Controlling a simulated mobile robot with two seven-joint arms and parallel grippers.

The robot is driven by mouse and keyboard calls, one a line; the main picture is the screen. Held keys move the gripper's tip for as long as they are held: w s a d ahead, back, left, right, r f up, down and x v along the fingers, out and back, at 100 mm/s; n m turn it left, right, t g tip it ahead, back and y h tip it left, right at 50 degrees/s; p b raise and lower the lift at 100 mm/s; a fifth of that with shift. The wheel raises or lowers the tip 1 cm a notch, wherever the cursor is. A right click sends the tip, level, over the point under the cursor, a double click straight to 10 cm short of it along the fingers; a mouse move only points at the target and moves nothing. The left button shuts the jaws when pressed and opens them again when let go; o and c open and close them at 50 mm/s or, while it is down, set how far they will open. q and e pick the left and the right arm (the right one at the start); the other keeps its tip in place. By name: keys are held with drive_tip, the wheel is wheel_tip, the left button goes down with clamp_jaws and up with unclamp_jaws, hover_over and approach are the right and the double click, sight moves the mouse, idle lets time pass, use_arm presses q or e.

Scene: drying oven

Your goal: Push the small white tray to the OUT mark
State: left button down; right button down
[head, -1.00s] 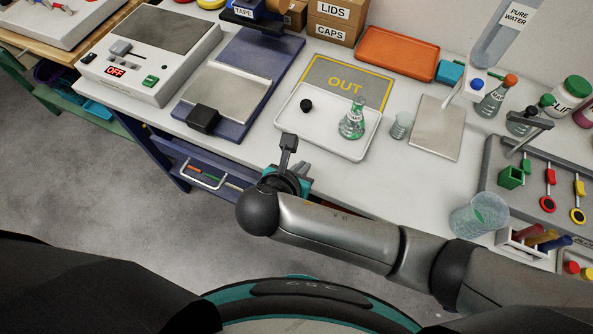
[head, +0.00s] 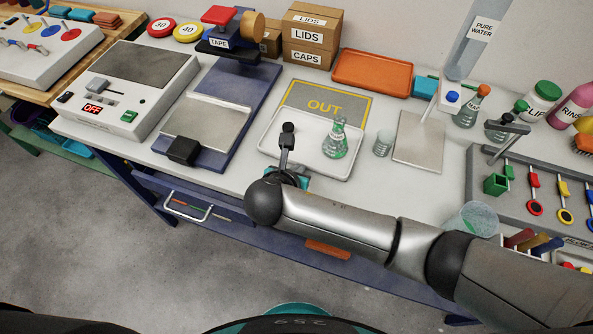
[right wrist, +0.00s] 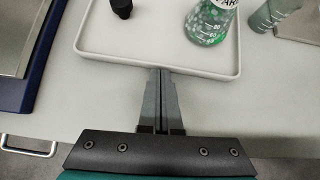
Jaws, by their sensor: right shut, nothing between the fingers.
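The small white tray (head: 310,164) lies on the bench just in front of the grey OUT mark (head: 326,100). Its far edge meets or overlaps the mark's near side; I cannot tell which. A flask with green contents (head: 336,140) and a small black stopper (head: 288,127) stand on the tray. My right gripper (head: 286,142) is shut and empty, at the tray's near side. In the right wrist view its fingertips (right wrist: 160,72) are at the tray's near wall (right wrist: 200,74); contact is not certain. My left gripper is not in view.
A small glass beaker (head: 383,143) and a grey plate with a stand (head: 418,145) are right of the tray. An orange tray (head: 372,75) and boxes (head: 306,40) lie behind the mark.

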sight(316, 126)
drive_tip(key=w, duration=0.2)
drive_tip(key=w+d+p, duration=0.1)
drive_tip(key=w, duration=0.1)
drive_tip(key=w+d, duration=0.1)
drive_tip(key=w, duration=0.1)
drive_tip(key=shift+w+r+p, duration=0.15)
drive_tip(key=shift+w+p, duration=0.05)
drive_tip(key=shift+p, duration=0.1)
drive_tip(key=w, duration=0.2)
drive_tip(key=w+d, duration=0.1)
drive_tip(key=w, duration=0.3)
drive_tip(key=shift+d, duration=0.35)
drive_tip(key=shift+s, duration=0.1)
